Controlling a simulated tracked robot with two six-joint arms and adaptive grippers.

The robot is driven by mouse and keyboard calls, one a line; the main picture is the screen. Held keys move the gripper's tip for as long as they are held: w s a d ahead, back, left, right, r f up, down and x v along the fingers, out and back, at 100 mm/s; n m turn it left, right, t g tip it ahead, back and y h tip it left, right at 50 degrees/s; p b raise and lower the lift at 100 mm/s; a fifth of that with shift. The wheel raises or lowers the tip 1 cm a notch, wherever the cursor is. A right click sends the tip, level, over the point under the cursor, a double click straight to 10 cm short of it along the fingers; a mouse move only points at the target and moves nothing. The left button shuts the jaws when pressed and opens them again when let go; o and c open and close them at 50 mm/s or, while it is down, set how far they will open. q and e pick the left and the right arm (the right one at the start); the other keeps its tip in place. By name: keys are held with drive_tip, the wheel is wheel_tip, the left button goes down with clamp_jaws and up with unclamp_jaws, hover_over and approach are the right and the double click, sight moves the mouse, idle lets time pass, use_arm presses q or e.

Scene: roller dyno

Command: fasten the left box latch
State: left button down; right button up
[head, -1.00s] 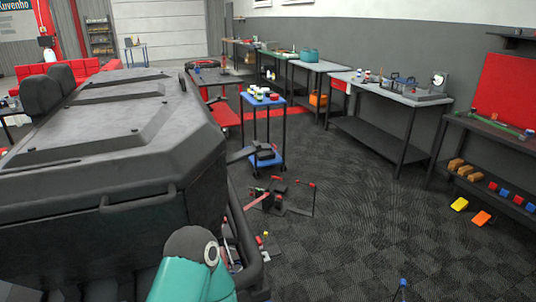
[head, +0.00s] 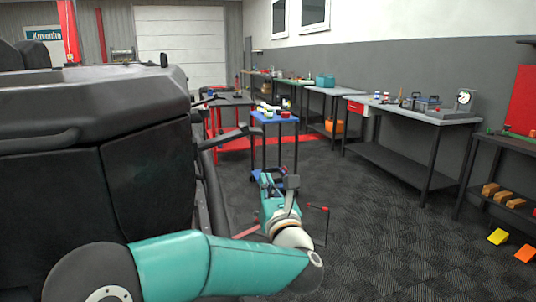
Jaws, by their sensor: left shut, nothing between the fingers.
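A large dark grey box-like body (head: 90,105) fills the left of the head view. It has a faceted lid and a bar-shaped handle (head: 40,142) on its side. I cannot make out a latch on it. My left arm comes in from the lower left, in front of the box. My left gripper (head: 278,184) is to the right of the box, over the floor, apart from it, with its fingers shut and empty. It is small in the view and overlaps the blue cart behind it. My right gripper is not in view.
A blue cart (head: 275,118) with small items stands beyond my left gripper. Grey workbenches (head: 415,109) line the right wall. A dark tubular bar (head: 218,139) sticks out beside the box. The checkered floor (head: 385,235) at the lower right is clear.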

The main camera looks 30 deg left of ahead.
sight(227, 138)
use_arm(q)
drive_tip(key=shift+r, duration=0.1)
drive_tip(key=w+a+r+p, duration=0.5)
drive_tip(key=w+a+r, duration=0.1)
drive_tip(key=w, duration=0.1)
drive_tip(key=shift+a, duration=0.35)
idle(0.4)
drive_tip(key=shift+s+a+r, duration=0.1)
